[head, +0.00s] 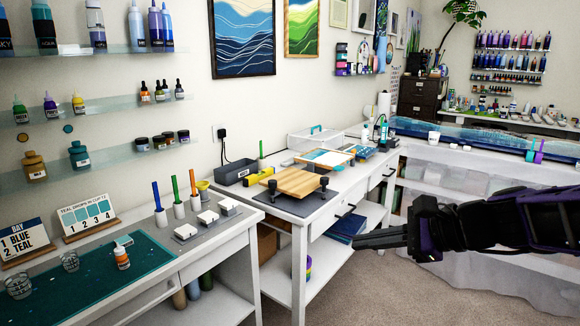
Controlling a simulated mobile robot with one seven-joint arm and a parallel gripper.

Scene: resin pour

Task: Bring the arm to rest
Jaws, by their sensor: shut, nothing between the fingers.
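My gripper (357,240) is at the end of my arm (480,226), which reaches in from the right edge of the head view. Its dark fingers point left and lie together, shut and empty. The gripper is in the air in front of the white workbench (322,222), over the open floor side. It looks apart from the bench and from everything on it.
Blue books (345,228) lie on the lower shelf behind the gripper. Carpet (380,290) below is clear.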

